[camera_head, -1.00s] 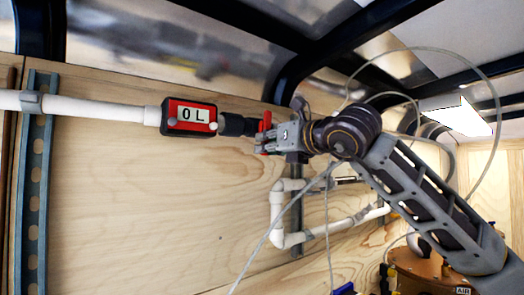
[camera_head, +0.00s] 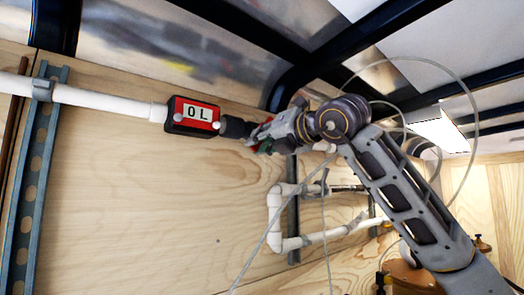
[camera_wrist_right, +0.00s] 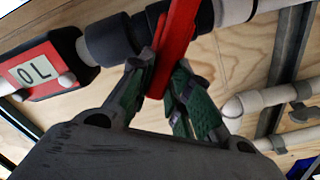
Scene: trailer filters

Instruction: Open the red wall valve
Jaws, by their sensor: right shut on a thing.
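The red wall valve's handle (camera_wrist_right: 176,45) shows large in the right wrist view, between the green-padded fingers of my right gripper (camera_wrist_right: 160,85). The fingers are shut on it. In the head view my right gripper (camera_head: 262,140) covers most of the handle, and only a little red shows by the fingertips. The dark valve fitting (camera_head: 235,127) sits on the pipe just left of the gripper. A red and black flow meter reading "0 L" (camera_head: 197,114) is further left on the same pipe. My left gripper is in no view.
A white pipe (camera_head: 100,98) runs along the wooden wall into the meter. A lower white pipe bend (camera_head: 274,215) with fittings is below my right gripper. A thin hose loops around my right arm. The wall below the meter is clear.

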